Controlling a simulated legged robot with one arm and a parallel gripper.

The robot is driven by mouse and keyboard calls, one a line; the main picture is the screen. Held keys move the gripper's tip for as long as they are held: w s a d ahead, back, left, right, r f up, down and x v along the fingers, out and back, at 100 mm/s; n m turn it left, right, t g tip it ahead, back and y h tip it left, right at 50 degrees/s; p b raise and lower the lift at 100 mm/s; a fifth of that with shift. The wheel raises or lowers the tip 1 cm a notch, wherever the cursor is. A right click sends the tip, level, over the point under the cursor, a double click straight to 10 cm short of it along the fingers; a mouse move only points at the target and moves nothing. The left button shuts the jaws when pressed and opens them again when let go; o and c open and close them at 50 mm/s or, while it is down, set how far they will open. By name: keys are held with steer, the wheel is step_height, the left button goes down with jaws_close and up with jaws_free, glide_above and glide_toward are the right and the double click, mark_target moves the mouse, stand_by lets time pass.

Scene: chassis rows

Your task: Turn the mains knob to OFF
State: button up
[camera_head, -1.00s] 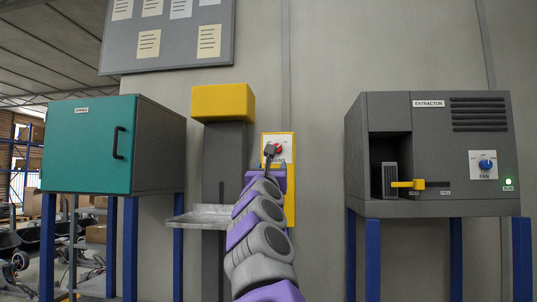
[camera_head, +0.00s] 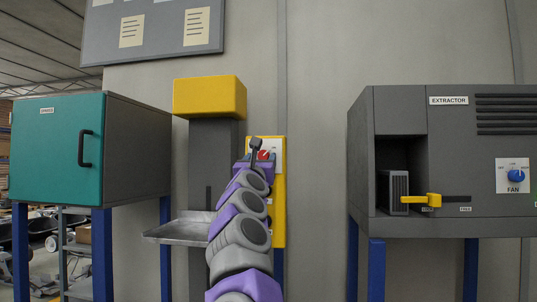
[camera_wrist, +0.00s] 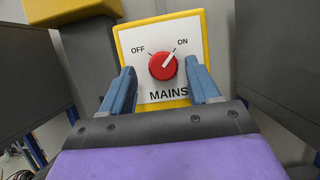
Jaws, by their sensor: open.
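The red mains knob (camera_wrist: 163,66) sits on a white plate marked OFF at upper left and ON at upper right, with MAINS below. Its pale pointer line points toward ON. The plate is on a yellow panel (camera_head: 279,210) on the wall; the knob also shows in the head view (camera_head: 264,155), partly covered by my arm. My gripper (camera_wrist: 163,83) is open, its two blue fingers apart on the left and right of the knob in the wrist view. I cannot tell how far the fingertips are from the plate.
A grey post with a yellow top (camera_head: 209,97) and a metal tray (camera_head: 180,232) stands left of the panel. A teal cabinet (camera_head: 57,150) is further left. The extractor (camera_head: 449,130), with a yellow lever (camera_head: 421,200) and blue fan knob (camera_head: 516,175), stands right.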

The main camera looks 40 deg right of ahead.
steer(key=shift+w+d, duration=0.15)
steer(key=shift+d, duration=0.6)
steer(key=shift+a, duration=0.25)
steer(key=shift+a+r, duration=0.1)
steer(key=shift+a, duration=0.15)
steer(key=c, duration=0.3)
steer(key=shift+d, duration=0.1)
steer(key=c, duration=0.7)
steer(key=shift+c, duration=0.2)
